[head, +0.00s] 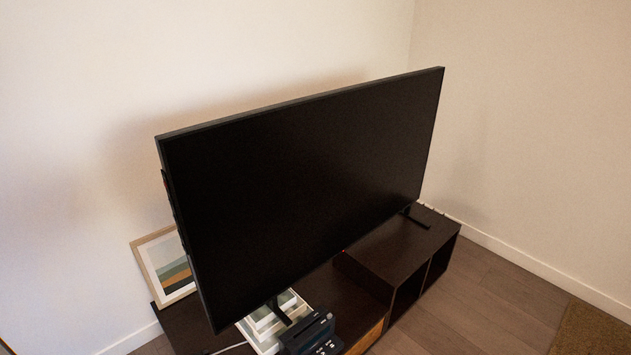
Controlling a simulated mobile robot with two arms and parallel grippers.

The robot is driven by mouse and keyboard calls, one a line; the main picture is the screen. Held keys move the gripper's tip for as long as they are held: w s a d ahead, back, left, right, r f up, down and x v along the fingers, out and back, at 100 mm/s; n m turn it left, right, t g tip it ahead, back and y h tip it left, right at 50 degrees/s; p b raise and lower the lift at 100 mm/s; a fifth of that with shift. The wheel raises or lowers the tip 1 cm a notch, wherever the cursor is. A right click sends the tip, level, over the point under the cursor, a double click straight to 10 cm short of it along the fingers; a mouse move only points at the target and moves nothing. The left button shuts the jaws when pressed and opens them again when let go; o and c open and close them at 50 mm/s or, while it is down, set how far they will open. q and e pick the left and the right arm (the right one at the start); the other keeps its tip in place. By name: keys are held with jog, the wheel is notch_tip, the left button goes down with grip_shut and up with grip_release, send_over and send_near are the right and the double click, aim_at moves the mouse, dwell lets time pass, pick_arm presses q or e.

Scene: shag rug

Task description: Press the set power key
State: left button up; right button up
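A large black television set (305,185) stands on a dark low cabinet, its screen dark and facing the lower right. Small parts stick out along its left edge (167,185), with a hint of red; I cannot tell whether one is the power key. A tiny red spot (343,251) shows at the bottom edge of the screen. Neither of my grippers is in view.
The dark cabinet (405,247) has open compartments at its right end. A framed picture (166,265) leans against the wall at left. White-edged items (262,325) and a dark blue device (308,335) lie in front of the set. Wooden floor (480,300) is clear at right, with a brown rug (595,333) beyond.

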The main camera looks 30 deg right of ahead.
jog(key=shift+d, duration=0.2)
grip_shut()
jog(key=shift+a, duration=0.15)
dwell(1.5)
